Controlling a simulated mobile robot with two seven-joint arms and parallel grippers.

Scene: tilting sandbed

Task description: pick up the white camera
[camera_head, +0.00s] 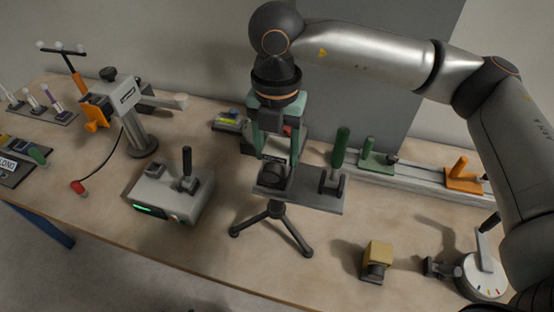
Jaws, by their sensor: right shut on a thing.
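The white camera (281,149), a pale body with a dark round lens at its lower front, sits at the grey plate of a tripod (277,209). My right gripper (278,150) reaches down from above, with its greenish fingers on either side of the camera, shut on it. The fingers hide part of the camera's body. I cannot tell whether the camera still touches the plate. My left gripper is not in view.
A green-handled lever (340,148) stands on the plate just right of the camera. A grey control box (170,193) with a black stick is to the left. A yellow camera-like block (378,255) and a white dial (484,276) are at the front right.

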